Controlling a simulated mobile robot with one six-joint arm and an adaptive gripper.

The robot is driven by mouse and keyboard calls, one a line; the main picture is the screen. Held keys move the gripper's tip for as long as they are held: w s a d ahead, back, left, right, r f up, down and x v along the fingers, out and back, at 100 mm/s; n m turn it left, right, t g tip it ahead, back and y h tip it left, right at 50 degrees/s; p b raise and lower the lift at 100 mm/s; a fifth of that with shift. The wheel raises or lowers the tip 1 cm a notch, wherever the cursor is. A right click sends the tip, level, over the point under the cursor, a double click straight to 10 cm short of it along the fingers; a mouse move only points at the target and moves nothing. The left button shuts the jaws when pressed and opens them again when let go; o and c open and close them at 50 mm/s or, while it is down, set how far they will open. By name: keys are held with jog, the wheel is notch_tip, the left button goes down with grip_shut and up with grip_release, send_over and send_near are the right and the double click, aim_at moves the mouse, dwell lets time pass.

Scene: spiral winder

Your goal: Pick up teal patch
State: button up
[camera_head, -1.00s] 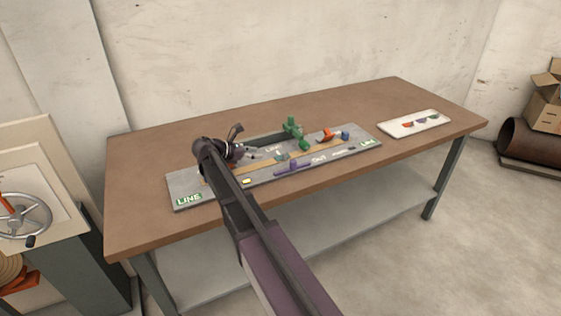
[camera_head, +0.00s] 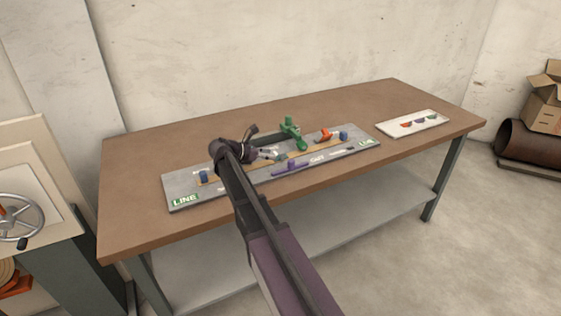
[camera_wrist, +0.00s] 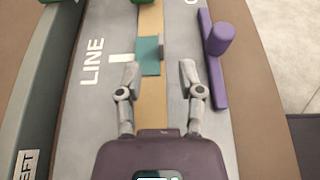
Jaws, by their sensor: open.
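The teal patch (camera_wrist: 149,57) lies flat across the tan strip (camera_wrist: 151,20) on the grey board, in the upper middle of the wrist view. My gripper (camera_wrist: 159,70) is open and empty, with one finger on each side of the strip. The fingertips show at about the patch's near edge; I cannot tell their height above it. In the head view my gripper (camera_head: 270,154) is over the middle of the board (camera_head: 184,186), and the patch shows only as a small greenish spot (camera_head: 281,157) beside the fingertips.
A purple piece with an upright knob (camera_wrist: 214,60) lies right of my fingers. A white tray (camera_head: 390,131) with several small pieces lies at the table's right.

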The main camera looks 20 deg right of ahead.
aim_at(284, 159)
jog(key=shift+x, duration=0.95)
jog(key=shift+b+x, duration=1.15)
jog(key=shift+x, duration=1.45)
jog(key=shift+r, duration=0.1)
grip_shut()
